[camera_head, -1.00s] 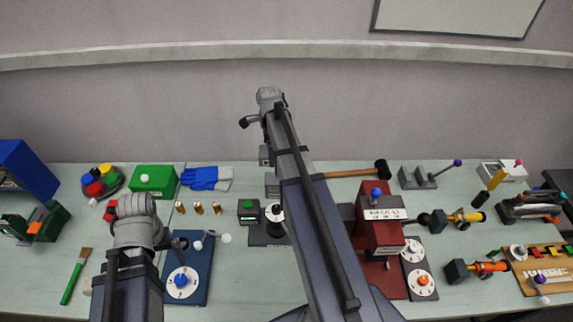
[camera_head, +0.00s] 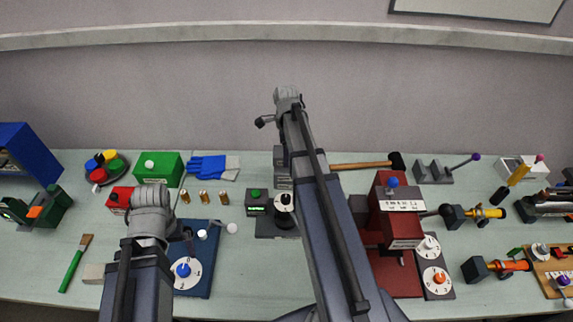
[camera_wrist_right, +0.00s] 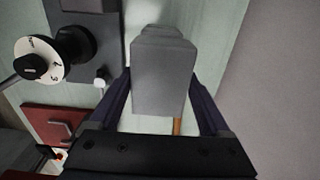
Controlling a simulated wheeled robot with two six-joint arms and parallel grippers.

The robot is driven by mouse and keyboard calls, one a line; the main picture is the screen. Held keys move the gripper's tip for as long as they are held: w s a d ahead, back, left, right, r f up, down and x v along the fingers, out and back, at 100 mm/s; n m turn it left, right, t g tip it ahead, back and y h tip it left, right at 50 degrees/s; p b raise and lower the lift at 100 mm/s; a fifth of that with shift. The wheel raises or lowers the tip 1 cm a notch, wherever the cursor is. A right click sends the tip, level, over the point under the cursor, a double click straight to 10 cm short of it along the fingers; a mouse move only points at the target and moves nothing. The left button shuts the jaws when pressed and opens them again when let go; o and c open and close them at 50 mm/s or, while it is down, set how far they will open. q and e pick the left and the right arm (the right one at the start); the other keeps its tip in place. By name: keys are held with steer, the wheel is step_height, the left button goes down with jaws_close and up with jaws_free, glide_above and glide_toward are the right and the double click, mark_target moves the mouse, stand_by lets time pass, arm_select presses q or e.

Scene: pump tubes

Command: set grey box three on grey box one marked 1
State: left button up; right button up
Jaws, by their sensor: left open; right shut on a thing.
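A grey box (camera_wrist_right: 160,80), which I take for grey box three, sits between the fingers of my right gripper (camera_wrist_right: 159,88) in the right wrist view. In the head view a grey box (camera_head: 279,156) shows just left of my right arm, and that gripper's fingers are hidden. A second grey piece (camera_head: 283,180) lies just below it in the picture, partly hidden by the arm; it may be grey box one. No mark 1 is readable, and I cannot tell if the two touch. My left gripper (camera_head: 188,236) is open near the blue dial board, its fingertips hard to make out.
A dial panel with a black knob (camera_head: 284,199) stands close in front of the grey boxes. A hammer (camera_head: 372,163) lies right of them; blue gloves (camera_head: 208,166) lie left. A red machine (camera_head: 395,222) stands right of my right arm. The wall is behind.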

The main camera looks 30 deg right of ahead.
arm_select(q)
steer(key=shift+f+b, duration=1.8)
steer(key=shift+b, duration=0.05)
arm_select(e)
steer(key=shift+f, duration=1.8)
arm_select(q)
steer(key=shift+f, duration=0.2)
arm_select(e)
steer(key=shift+f, duration=0.25)
arm_select(q)
steer(key=shift+r, duration=0.1)
arm_select(e)
steer(key=o, duration=1.3)
steer(key=shift+r, duration=0.1)
steer(key=shift+o, duration=0.2)
steer(key=shift+r, duration=0.1)
arm_select(q)
step_height(320, 180, up, 12)
steer(key=p, duration=1.2)
steer(key=shift+r, duration=0.15)
arm_select(e)
step_height(320, 180, up, 12)
steer(key=shift+r, duration=0.1)
